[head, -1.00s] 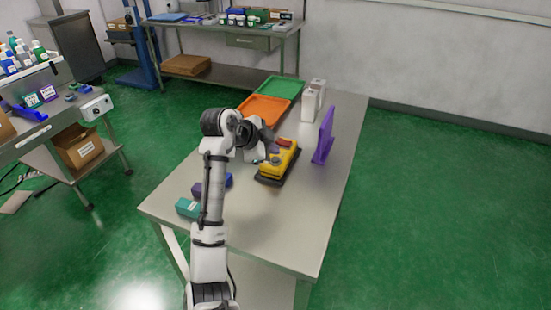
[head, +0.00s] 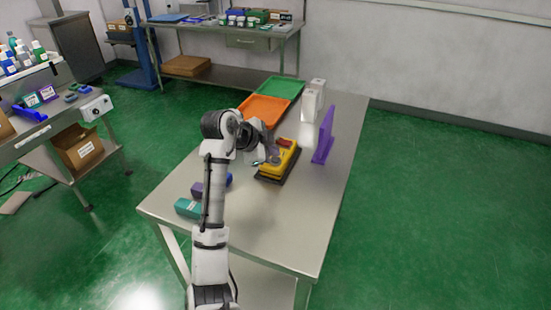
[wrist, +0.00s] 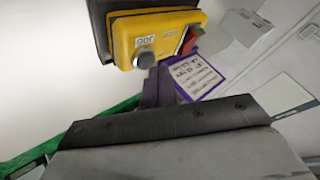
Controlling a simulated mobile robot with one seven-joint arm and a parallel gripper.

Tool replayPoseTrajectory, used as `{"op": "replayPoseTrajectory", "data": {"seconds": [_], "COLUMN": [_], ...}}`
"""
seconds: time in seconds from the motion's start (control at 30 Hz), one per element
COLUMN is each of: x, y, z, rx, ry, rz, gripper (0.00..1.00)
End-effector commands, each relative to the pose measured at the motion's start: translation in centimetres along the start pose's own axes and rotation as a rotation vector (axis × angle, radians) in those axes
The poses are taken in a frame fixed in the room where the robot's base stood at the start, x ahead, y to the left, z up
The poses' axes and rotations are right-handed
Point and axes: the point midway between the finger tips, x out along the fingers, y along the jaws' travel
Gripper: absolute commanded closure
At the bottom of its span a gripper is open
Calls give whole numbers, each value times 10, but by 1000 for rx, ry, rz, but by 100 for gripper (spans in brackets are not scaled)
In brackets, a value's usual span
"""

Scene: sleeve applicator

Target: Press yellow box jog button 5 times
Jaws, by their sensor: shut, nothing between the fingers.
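The yellow box (head: 290,157) sits on a dark base on the table, just right of my gripper (head: 271,158). In the wrist view the yellow box (wrist: 165,24) is at the top, with a grey round button (wrist: 144,60) beside a label reading JOG and a red switch (wrist: 189,42) to its right. My gripper's dark purple fingers (wrist: 153,76) are shut and empty. Their tips are close to the jog button; I cannot tell whether they touch it. The gripper body hides the lower part of that view.
An upright purple panel (head: 325,137) stands right of the box. White containers (head: 317,90) and a blurred white shape (head: 306,134) are beside it. Orange (head: 263,110) and green trays (head: 280,90) lie behind. A teal block (head: 187,208) is front left. The front right table is clear.

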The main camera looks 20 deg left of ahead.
Motion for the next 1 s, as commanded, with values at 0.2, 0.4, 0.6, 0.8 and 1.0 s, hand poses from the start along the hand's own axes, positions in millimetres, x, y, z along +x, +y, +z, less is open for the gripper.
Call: {"op": "replayPoseTrajectory", "data": {"seconds": [0.2,0.4,0.6,0.8,1.0], "x": [2,3,5,6,6], "y": [1,2,4,4,4], "z": [1,2,4,5,4], "rx": [0,0,-1,-1,-1], "ry": [0,0,0,-1,0], "rz": [0,0,0,0,1], "gripper": [100,100,100,100,100]}}
